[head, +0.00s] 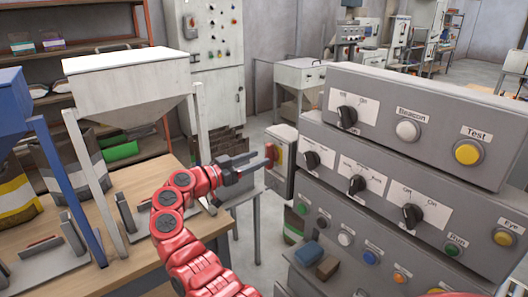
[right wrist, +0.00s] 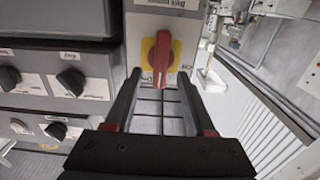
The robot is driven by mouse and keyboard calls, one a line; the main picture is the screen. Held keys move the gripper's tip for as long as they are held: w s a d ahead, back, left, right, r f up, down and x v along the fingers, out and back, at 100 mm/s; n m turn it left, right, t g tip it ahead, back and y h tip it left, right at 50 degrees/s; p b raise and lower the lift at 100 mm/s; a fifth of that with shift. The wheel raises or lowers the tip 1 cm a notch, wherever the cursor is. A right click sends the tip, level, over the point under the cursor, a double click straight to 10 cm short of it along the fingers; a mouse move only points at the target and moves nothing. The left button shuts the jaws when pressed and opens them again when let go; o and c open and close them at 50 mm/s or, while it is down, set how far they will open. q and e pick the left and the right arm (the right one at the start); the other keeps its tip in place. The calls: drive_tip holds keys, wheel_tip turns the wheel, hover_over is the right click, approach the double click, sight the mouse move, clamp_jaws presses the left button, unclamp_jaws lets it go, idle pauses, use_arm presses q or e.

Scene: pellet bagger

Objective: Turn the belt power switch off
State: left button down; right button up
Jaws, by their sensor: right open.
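The belt power switch is a red rotary handle (head: 271,153) on a yellow plate, on the side of a grey box (head: 283,183) left of the control panel. In the right wrist view the red handle (right wrist: 161,55) points along the picture's vertical, with the yellow plate (right wrist: 174,54) behind it and an upside-down label above. My right gripper (head: 258,163) is open and empty. In the right wrist view its fingertips (right wrist: 159,74) lie left and right of the handle's near end; I cannot tell whether they touch it. My left gripper is not in view.
The stepped grey control panel (head: 400,110) with knobs and buttons stands close on the right. A wooden table (head: 140,205) with a white hopper (head: 130,85) is on the left. A blue block (head: 308,254) and a brown block (head: 327,267) sit at the panel's lower front.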

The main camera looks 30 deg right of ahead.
sight(266, 155)
drive_tip(key=shift+w+d, duration=0.15)
drive_tip(key=shift+d, duration=1.6)
clamp_jaws()
